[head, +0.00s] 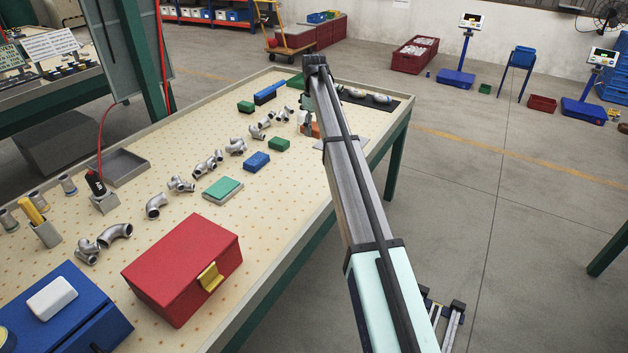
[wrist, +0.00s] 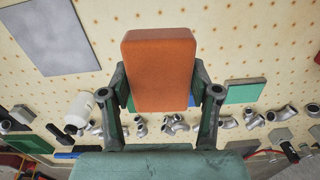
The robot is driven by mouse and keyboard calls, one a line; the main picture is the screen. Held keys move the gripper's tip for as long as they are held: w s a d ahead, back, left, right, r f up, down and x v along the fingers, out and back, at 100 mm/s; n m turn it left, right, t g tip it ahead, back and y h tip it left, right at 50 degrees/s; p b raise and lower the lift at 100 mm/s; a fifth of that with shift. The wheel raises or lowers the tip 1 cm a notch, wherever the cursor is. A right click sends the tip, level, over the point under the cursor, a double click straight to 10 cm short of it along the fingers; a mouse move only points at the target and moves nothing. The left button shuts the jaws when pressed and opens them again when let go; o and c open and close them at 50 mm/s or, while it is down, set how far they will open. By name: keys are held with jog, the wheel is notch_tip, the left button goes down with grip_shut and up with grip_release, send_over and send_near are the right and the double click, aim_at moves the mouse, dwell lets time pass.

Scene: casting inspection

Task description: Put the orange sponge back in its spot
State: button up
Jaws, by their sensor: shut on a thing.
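The orange sponge (wrist: 160,65) is a block that fills the middle of the wrist view. My gripper (wrist: 161,92) is shut on it, one finger at each side. In the head view my gripper (head: 307,120) is at the far part of the workbench, partly behind my arm. A small part of the orange sponge (head: 315,130) shows there below the fingers. A flat grey plate (wrist: 47,36) lies on the bench at the upper left of the wrist view, apart from the sponge. I cannot tell how high the sponge is above the bench.
A white bottle (wrist: 80,108) stands close to my left finger in the wrist view. Metal pipe fittings (head: 206,164) form a row along the bench. A blue block (head: 256,161), green blocks (head: 279,144) and a red box (head: 183,265) are nearer. Dotted bench surface around the plate is bare.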

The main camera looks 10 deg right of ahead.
aim_at(314, 178)
notch_tip(314, 178, down, 20)
jog(key=p, duration=0.4)
jog(key=shift+r, duration=0.15)
jog(key=shift+f, duration=0.2)
jog(key=o, duration=1.1)
